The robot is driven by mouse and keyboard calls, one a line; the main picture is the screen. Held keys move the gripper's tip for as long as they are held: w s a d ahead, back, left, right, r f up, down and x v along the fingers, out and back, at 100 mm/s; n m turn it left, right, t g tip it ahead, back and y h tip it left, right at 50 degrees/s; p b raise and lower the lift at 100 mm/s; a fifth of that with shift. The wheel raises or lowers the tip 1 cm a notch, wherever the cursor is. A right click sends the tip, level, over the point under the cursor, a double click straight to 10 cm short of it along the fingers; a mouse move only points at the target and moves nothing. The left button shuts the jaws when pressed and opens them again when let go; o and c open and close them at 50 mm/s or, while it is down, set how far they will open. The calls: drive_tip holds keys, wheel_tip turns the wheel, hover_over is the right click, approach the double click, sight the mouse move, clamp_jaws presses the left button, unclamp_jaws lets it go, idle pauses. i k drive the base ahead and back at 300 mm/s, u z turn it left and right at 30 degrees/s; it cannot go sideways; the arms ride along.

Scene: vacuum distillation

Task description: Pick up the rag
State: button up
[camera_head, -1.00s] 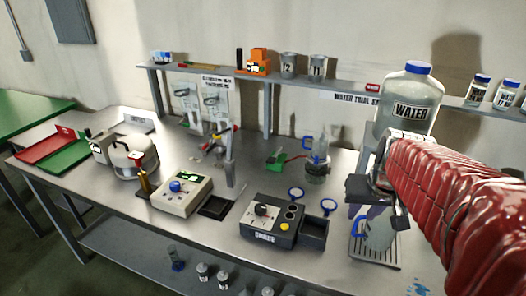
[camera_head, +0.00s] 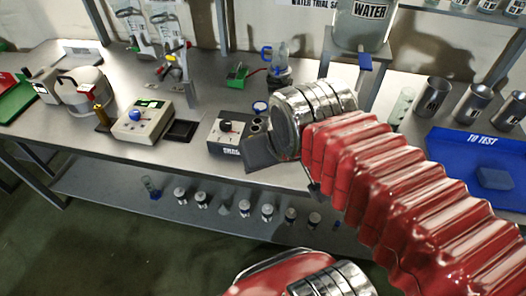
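No rag is plain to see. A small dark blue block-like item (camera_head: 495,178) sits in the blue tray marked TO TEST (camera_head: 455,150) at the right; I cannot tell whether it is cloth. My gripper (camera_head: 288,173) is at the picture's middle, above the bench's front edge, mostly hidden behind my metal wrist. Its two dark finger parts show apart on either side of the wrist, so it looks open. I see nothing held, though the space between the fingers is partly hidden. The blue tray is well to the right of my gripper.
The steel bench (camera_head: 215,100) carries a heater box (camera_head: 228,132), a cream meter (camera_head: 143,122) and a flask (camera_head: 280,65). Metal cups (camera_head: 433,95) stand behind the blue tray. A large water bottle (camera_head: 362,25) is at the back. Several small bottles stand on the lower shelf (camera_head: 110,190).

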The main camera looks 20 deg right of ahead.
sight(488, 179)
drive_tip(key=u, duration=0.1)
drive_tip(key=k, duration=0.5)
drive_tip(key=z, duration=2.45)
